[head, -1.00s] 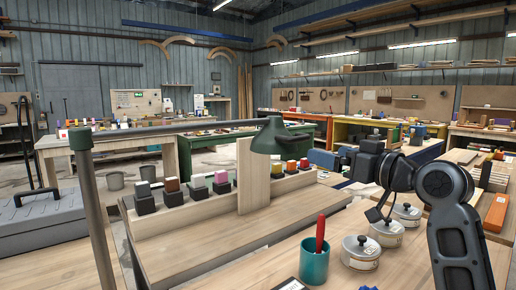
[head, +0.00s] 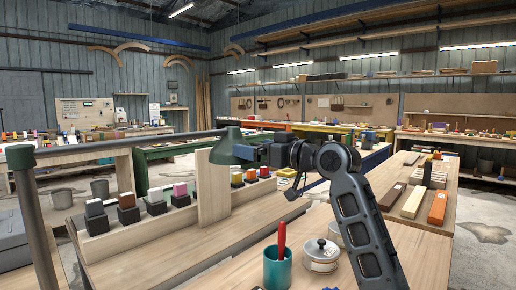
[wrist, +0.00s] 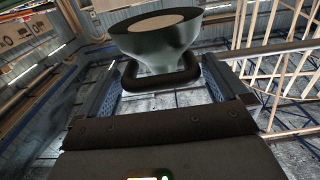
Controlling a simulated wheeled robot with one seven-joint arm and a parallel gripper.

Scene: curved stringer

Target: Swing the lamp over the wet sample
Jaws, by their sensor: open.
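The lamp has a green shade (head: 226,147) hanging at the end of a long horizontal bar (head: 120,143) from an upright post (head: 36,225) at left. The shade is above and just right of an upright wooden board (head: 212,188). My gripper (head: 246,153) is at the shade's right side. In the wrist view the shade (wrist: 155,42) is ahead, and its dark ring handle (wrist: 160,80) lies between my open jaws (wrist: 163,90). Coloured samples on black stands stand left of the board (head: 128,207) and right of it (head: 251,175). I cannot tell which is wet.
Long coloured blocks (head: 437,208) lie on a bench at right. The bench top (head: 165,248) before the samples is bare.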

